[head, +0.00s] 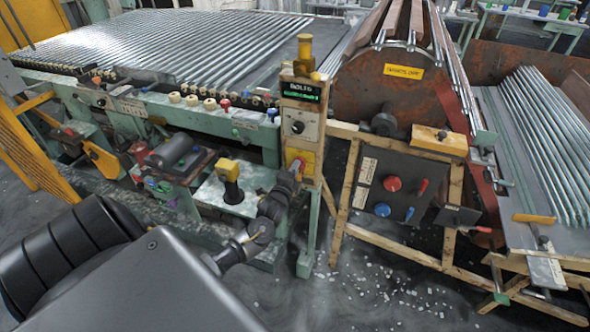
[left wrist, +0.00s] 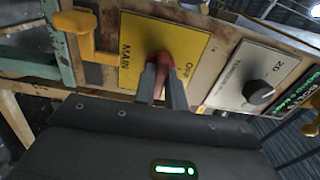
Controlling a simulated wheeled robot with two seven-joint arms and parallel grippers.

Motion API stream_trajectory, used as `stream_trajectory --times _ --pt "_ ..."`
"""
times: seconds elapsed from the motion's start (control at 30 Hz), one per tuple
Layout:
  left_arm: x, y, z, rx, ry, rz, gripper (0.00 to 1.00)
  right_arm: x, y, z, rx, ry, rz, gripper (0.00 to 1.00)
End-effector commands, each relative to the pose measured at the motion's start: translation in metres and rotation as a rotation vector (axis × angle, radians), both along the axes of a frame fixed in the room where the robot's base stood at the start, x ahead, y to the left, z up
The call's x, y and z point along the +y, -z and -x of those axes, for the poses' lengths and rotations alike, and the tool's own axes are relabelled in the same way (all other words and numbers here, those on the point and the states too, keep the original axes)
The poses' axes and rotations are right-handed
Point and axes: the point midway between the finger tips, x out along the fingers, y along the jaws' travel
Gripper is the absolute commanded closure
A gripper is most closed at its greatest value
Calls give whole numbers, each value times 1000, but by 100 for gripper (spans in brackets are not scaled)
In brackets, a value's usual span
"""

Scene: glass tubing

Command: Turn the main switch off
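The main switch is a red handle (left wrist: 161,66) on a yellow plate (left wrist: 195,40) printed MAIN and OFF in the left wrist view. In the head view the yellow plate (head: 307,157) sits low on the upright control post. My left gripper (left wrist: 162,88) has its two dark fingers close on either side of the red handle, with little gap, and appears shut on it. In the head view my left gripper (head: 287,178) reaches the plate from the left and partly covers the switch. Which position the handle is in is hard to tell. My right gripper is not in view.
Above the switch are a black knob (head: 297,127) and a green display (head: 301,92). A dark panel with a red button (head: 392,184) is to the right. Glass tubes (head: 180,45) lie behind.

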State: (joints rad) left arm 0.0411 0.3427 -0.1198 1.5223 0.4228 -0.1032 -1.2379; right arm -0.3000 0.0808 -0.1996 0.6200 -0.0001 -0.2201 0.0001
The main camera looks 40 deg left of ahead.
Motion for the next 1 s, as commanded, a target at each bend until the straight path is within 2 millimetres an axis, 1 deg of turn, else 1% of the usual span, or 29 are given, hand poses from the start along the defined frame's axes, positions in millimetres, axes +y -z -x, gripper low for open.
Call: stream_trajectory --times 0.27,0.47,0.67,1.0 --pt "0 0 0 -1 0 5 100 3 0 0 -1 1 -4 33" --pt "0 0 0 -18 0 56 100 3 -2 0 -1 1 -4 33" --pt "0 -1 0 -61 -1 177 100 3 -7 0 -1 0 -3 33" --pt "0 0 0 -165 -2 476 100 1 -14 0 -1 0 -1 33"
